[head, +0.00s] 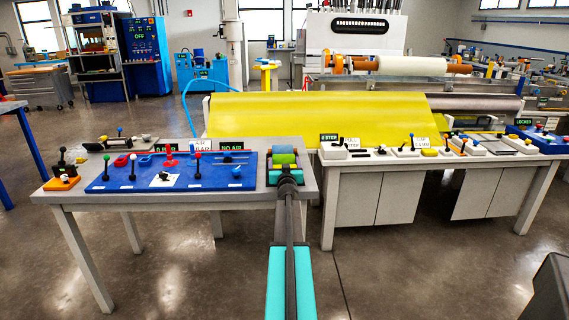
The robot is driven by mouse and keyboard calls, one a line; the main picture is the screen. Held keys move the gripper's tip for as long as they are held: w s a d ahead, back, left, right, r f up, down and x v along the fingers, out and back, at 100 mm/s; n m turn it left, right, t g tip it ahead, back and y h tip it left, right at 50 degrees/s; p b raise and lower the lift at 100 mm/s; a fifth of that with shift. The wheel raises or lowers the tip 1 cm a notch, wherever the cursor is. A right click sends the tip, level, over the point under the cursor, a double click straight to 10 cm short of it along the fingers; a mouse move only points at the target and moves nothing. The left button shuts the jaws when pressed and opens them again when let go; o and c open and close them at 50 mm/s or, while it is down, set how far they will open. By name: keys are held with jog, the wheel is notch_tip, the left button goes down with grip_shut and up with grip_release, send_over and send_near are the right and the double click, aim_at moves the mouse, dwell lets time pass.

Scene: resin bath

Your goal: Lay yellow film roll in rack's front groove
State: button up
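A small rack (271,178) with a blue side stands at the right end of the left grey table. Short rolls lie across it: an olive-yellow one (284,158) and a blue one (283,149) behind it. My arm reaches straight forward from the bottom centre, and my dark gripper (288,176) is over the front part of the rack. The gripper hides the rack's front groove and whatever lies there.
A blue panel (210,183) with several knobbed levers lies left of the rack on the grey table (95,197). A wide yellow sheet (310,112) slopes behind. A white bench (480,160) with several controls stands to the right, past a narrow gap.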

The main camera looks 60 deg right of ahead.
jog(key=o, duration=0.4)
jog(key=shift+o, duration=0.2)
jog(key=shift+r, duration=0.1)
jog(key=shift+r+p, duration=0.65)
jog(key=shift+s+a+f, duration=0.2)
jog(key=shift+s+a, duration=0.1)
jog(key=shift+a, duration=0.1)
jog(key=shift+v, duration=5.55)
